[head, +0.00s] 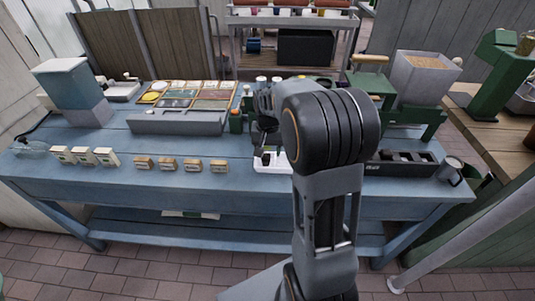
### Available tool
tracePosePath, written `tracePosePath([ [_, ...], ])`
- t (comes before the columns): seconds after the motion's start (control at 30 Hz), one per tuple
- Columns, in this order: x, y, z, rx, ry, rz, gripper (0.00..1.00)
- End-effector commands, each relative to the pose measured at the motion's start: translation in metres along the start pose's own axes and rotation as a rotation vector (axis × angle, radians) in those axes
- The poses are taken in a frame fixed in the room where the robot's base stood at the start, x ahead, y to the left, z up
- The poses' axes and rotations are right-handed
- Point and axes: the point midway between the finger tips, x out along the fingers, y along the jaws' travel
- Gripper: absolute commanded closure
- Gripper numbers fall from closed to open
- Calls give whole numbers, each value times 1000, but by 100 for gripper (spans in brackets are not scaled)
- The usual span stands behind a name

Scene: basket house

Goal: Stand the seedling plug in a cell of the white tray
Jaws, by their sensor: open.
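The white tray (260,166) lies near the front edge of the blue bench. My arm hides its right part. A small dark shape stands at its visible end; I cannot tell whether it is the seedling plug, a cell or part of my gripper. My gripper (266,146) is at the far side of my arm, over or just behind the tray, and its fingers are small and dark. I cannot clearly make out the seedling plug.
Small wooden blocks (168,164) and white-labelled packets (83,155) line the front left.

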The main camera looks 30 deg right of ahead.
Motion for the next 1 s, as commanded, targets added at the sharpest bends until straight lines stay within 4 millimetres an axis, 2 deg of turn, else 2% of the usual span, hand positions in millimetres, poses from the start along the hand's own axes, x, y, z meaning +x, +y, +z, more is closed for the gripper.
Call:
tracePosePath([
  [0.1,-27,0,-1,0,5,-1,42],
  [0.3,-63,0,0,0,4,-1,42],
  [0.6,-94,-1,5,-13,7,-2,42],
  [0.67,-97,-4,16,-42,21,-7,42],
  [0.77,-101,-9,49,-127,64,-21,42],
  [0.9,-93,-11,104,-274,135,-44,42],
  [1.0,-83,-10,137,-365,181,-58,42],
])
